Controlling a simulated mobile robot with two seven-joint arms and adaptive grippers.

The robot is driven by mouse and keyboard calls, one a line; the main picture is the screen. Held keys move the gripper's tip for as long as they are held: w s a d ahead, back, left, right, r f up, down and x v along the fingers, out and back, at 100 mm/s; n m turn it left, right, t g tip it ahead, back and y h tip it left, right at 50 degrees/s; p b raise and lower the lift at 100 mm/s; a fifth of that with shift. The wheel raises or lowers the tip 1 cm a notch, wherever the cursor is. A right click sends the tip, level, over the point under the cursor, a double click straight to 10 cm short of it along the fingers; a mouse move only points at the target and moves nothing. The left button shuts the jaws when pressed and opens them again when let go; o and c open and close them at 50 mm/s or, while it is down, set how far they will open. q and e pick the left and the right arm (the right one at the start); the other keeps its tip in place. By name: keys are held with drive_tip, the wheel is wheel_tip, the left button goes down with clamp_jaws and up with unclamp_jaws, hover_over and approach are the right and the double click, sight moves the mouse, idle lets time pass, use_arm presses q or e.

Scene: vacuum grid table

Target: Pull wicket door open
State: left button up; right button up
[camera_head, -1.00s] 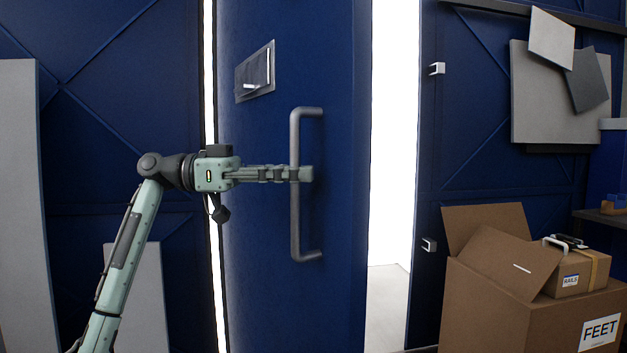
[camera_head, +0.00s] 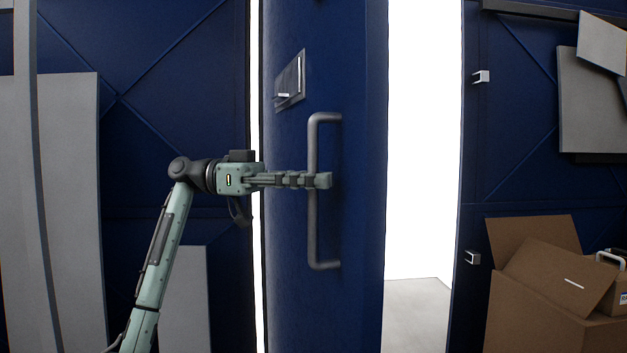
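The blue wicket door (camera_head: 350,60) stands ajar in the middle of the head view, with a bright gap along its right edge and a thin bright line at its left. A grey vertical bar handle (camera_head: 312,235) is on its face, below a grey latch plate (camera_head: 290,82). My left gripper (camera_head: 322,181) reaches in from the left and its fingers are at the middle of the handle bar, appearing closed around it. The far finger is partly hidden. My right gripper is not in view.
An open cardboard box (camera_head: 540,310) stands at the lower right, beside the doorway. Grey panels (camera_head: 60,200) lean at the left. Metal brackets (camera_head: 481,76) stick out from the frame right of the opening. Pale floor (camera_head: 415,310) shows through the gap.

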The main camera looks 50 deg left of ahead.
use_arm(q)
drive_tip(key=o, duration=0.3)
drive_tip(key=v, duration=1.2)
idle(0.4)
